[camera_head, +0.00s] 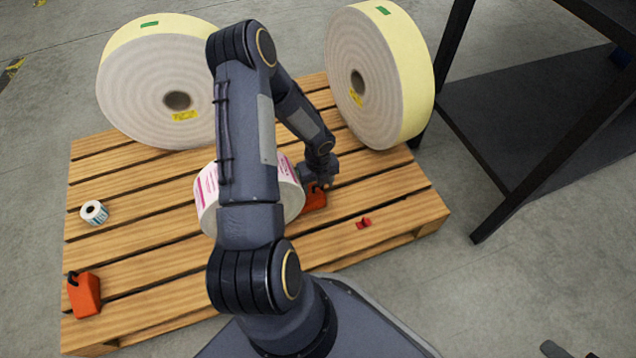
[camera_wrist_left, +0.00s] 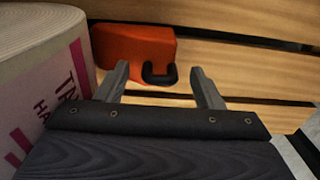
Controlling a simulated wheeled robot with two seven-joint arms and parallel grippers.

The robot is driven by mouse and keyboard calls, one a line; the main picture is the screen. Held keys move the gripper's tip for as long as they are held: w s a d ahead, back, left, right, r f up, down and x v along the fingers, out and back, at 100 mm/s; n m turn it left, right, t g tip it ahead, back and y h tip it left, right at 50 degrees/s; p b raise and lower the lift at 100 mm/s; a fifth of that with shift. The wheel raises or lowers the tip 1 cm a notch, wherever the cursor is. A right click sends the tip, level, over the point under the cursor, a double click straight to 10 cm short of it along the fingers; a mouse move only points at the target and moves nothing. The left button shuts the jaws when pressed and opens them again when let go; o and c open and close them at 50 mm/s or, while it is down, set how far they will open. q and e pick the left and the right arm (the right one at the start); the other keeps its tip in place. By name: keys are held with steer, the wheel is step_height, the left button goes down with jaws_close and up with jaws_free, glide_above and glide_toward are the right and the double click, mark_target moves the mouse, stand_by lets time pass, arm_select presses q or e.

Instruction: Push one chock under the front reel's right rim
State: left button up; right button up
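The front reel (camera_head: 290,190), white with pink print, stands on the pallet, largely hidden behind my left arm. Its side also shows at the left of the left wrist view (camera_wrist_left: 45,60). An orange chock (camera_head: 315,199) lies at the reel's right rim; whether they touch is unclear. In the left wrist view the chock (camera_wrist_left: 130,47) shows its black handle (camera_wrist_left: 158,76) facing the fingers. My left gripper (camera_wrist_left: 160,88) is open and empty, just short of the handle; in the head view the gripper (camera_head: 322,180) partly covers the chock. My right gripper is not seen.
A second orange chock (camera_head: 86,294) sits at the pallet's near left corner. A small label roll (camera_head: 95,212) and a small red piece (camera_head: 363,223) lie on the pallet (camera_head: 140,270). Two large cream reels (camera_head: 150,85) (camera_head: 375,75) stand behind. A dark metal frame (camera_head: 530,110) stands right.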

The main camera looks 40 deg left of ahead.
arm_select(q)
step_height(320, 180, up, 8)
steer(key=p, duration=0.4)
steer(key=shift+f, duration=0.2)
